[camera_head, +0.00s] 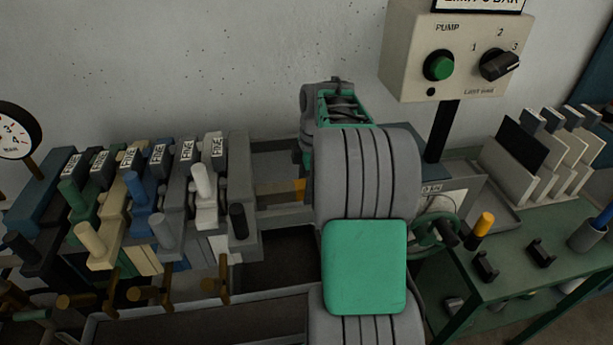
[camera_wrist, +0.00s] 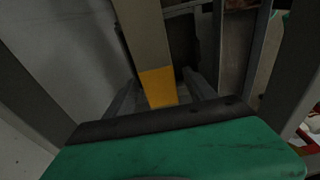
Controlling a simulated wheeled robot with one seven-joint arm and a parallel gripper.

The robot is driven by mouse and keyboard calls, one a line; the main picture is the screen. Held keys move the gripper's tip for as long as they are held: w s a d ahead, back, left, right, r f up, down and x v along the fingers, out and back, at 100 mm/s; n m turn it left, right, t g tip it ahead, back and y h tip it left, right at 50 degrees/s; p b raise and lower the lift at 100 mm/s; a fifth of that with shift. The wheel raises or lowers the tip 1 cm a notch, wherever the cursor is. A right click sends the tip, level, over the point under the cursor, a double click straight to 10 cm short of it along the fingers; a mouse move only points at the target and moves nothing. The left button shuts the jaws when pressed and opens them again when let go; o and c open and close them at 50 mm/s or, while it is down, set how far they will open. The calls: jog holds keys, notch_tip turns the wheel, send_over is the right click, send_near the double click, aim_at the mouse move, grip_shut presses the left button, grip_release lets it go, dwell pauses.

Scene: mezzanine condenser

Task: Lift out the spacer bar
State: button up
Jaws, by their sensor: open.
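A grey-beige bar with a yellow band, which looks like the spacer bar (camera_wrist: 158,86), runs away from my gripper in the wrist view. In the head view a short part of it with the yellow band (camera_head: 299,190) shows in the gap left of my arm; the rest is hidden. My gripper (camera_wrist: 162,92) is open, its green body and black edge filling the bottom of the wrist view. Grey finger-like parts lie either side of the yellow band; I cannot tell whether they touch it. In the head view my arm hides the fingertips.
A pump control box (camera_head: 455,52) is behind, right of my arm. A green bench (camera_head: 530,255) and pale plates in a rack (camera_head: 512,160) stand at right.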

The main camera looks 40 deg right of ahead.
aim_at(304, 183)
grip_shut()
dwell(0.7)
jog(key=shift+w, duration=0.1)
dwell(0.4)
jog(key=shift+r, duration=0.15)
jog(key=shift+r, duration=0.4)
jog(key=shift+w+a+r+p, duration=0.1)
jog(key=shift+r+p, duration=2.6)
jog(key=shift+r, duration=0.95)
